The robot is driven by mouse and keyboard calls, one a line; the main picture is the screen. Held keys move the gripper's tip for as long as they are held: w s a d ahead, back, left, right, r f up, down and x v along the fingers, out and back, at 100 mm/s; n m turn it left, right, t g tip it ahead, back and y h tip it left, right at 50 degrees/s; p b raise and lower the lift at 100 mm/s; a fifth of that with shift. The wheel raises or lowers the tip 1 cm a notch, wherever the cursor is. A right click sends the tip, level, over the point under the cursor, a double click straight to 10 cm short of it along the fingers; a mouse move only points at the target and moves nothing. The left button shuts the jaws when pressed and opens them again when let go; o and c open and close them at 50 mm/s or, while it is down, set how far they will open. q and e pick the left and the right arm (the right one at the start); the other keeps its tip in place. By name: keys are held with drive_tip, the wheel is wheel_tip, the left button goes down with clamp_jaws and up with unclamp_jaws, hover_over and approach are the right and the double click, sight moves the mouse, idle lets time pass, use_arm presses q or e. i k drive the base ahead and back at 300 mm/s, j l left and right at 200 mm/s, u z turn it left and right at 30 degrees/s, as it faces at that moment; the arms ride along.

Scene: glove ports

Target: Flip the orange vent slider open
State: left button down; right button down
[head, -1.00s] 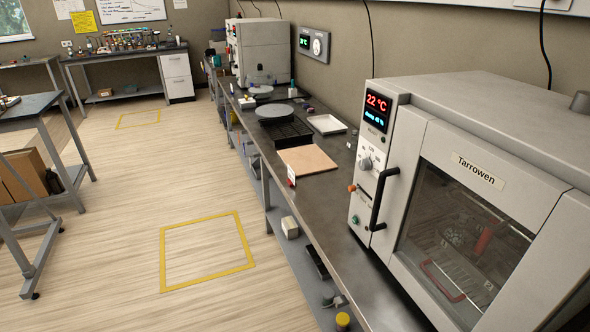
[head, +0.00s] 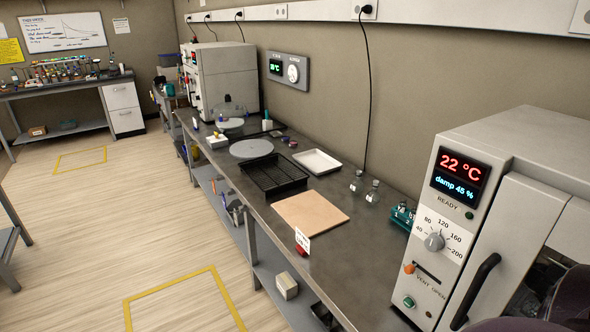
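The orange vent slider (head: 409,268) is a small orange knob at the left end of a dark slot on the oven's front panel. The lettering "VENT OPEN" runs below the slot. The oven (head: 468,225) is a grey-white box at the right of the head view, and its display reads 22 °C and damp 45 %. A dark rounded shape at the bottom right corner covers part of the oven door and may be part of my arm. No gripper fingers show.
The oven has a temperature dial (head: 434,241), a green button (head: 408,302) and a black door handle (head: 476,291). On the bench are a tan board (head: 310,214), a black rack (head: 272,176), a white tray (head: 317,161) and small bottles (head: 372,192). The floor at left is clear.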

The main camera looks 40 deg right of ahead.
sight(411, 268)
drive_tip(key=i+j+z, duration=0.1)
drive_tip(key=i+z, duration=0.3)
drive_tip(key=i+j+z, duration=0.4)
drive_tip(key=i, duration=0.15)
drive_tip(key=i+j+z, duration=0.15)
drive_tip(key=z, duration=0.35)
drive_tip(key=i+j+z, duration=0.25)
drive_tip(key=z, duration=0.2)
drive_tip(key=i+j+z, duration=0.15)
drive_tip(key=j+z, duration=0.15)
drive_tip(key=z, duration=0.2)
drive_tip(key=i+j+z, duration=0.1)
drive_tip(key=j+z, duration=0.25)
drive_tip(key=z, duration=0.15)
drive_tip(key=j+z, duration=0.45)
drive_tip(key=j, duration=0.2)
